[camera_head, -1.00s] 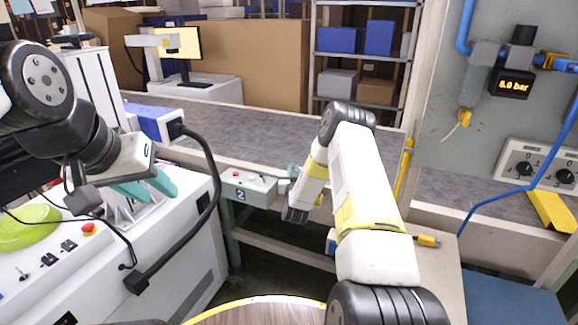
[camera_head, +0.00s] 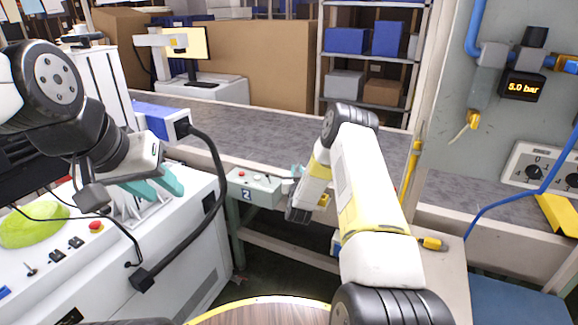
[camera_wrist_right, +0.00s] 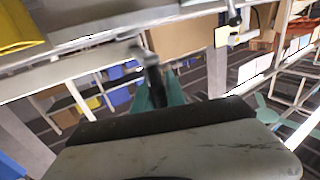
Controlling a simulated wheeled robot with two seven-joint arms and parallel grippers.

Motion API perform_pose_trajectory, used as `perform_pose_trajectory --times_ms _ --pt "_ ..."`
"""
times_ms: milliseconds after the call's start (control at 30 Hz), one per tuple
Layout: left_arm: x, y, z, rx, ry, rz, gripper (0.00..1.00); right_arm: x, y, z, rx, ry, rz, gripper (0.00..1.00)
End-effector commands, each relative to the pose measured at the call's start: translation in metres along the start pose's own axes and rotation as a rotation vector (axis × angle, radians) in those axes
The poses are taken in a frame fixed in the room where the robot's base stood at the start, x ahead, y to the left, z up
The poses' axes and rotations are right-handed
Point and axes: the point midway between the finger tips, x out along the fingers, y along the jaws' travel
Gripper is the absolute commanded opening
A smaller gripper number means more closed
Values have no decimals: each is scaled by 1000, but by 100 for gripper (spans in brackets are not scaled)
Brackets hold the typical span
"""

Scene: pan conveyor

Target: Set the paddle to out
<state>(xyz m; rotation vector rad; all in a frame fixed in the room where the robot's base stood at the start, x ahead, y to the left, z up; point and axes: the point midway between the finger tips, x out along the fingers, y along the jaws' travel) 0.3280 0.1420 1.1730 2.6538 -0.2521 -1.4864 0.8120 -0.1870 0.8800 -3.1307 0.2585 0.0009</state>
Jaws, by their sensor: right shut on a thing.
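My right gripper (camera_head: 297,172) is beside the right end of the grey control box (camera_head: 252,188) marked 2, at the near edge of the conveyor. Its arm hides most of it in the head view. In the right wrist view its teal fingers (camera_wrist_right: 160,94) are shut on a dark upright lever (camera_wrist_right: 151,65), which looks like the paddle. I cannot read which position the lever is in. My left gripper (camera_head: 154,186) is open and empty above the white machine at the left.
The grey conveyor (camera_head: 235,129) runs across behind the box. A white machine (camera_head: 182,232) with a red button and a green object (camera_head: 32,226) stands at left. A black hose (camera_head: 216,180) hangs near it. A wall panel with a gauge (camera_head: 523,87) is at right.

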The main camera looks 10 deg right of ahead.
Motion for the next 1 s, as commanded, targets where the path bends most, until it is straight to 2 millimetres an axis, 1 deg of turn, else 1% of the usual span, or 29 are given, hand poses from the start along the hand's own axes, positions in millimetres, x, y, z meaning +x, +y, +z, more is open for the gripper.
perform_pose_trajectory --times_ms 33,400,433,533,867,967,1000 --pt "0 0 0 0 0 0 36 0 -6 -2 4 3 -11 0" --pt "0 0 0 0 0 0 36 0 -6 -2 3 3 -10 0" --pt "0 0 0 0 0 0 36 0 -6 -2 3 3 -10 18" --pt "0 0 0 0 0 0 36 0 -6 -2 3 3 -8 38" --pt "0 0 0 0 0 0 36 -1 -2 -1 1 1 -2 38" --pt "0 0 0 0 0 0 36 -9 -2 0 1 0 -3 38" --pt "0 0 0 0 0 0 36 -15 -2 0 1 -1 -4 38"
